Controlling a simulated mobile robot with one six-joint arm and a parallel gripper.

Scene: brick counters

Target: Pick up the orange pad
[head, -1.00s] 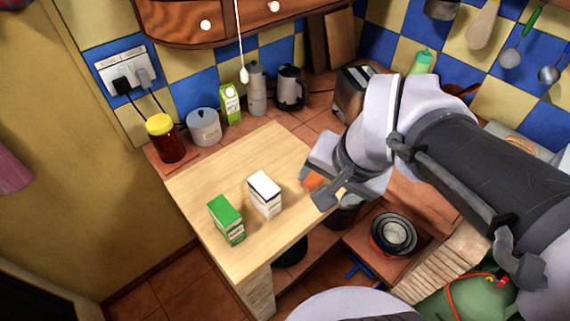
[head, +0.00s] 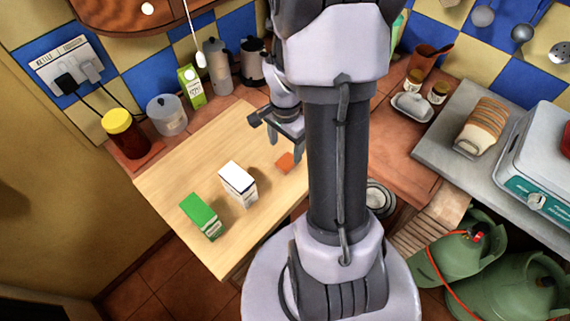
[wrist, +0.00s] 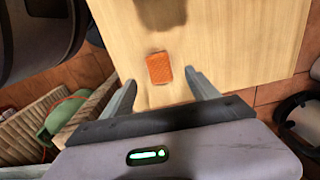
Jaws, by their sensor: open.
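The orange pad (head: 285,162) lies flat on the light wooden worktop (head: 190,170), toward its right side. It also shows in the wrist view (wrist: 159,68), just past my fingertips and roughly midway between their lines. My gripper (head: 279,140) is over the worktop just behind and above the pad in the head view. The pad is apart from both fingers.
A white carton (head: 239,184) and a green carton (head: 200,216) stand on the worktop left of the pad. Along the wall are a yellow-lidded jar (head: 126,133), a pot (head: 167,115) and a green-white carton (head: 191,86). The wood around the pad is clear.

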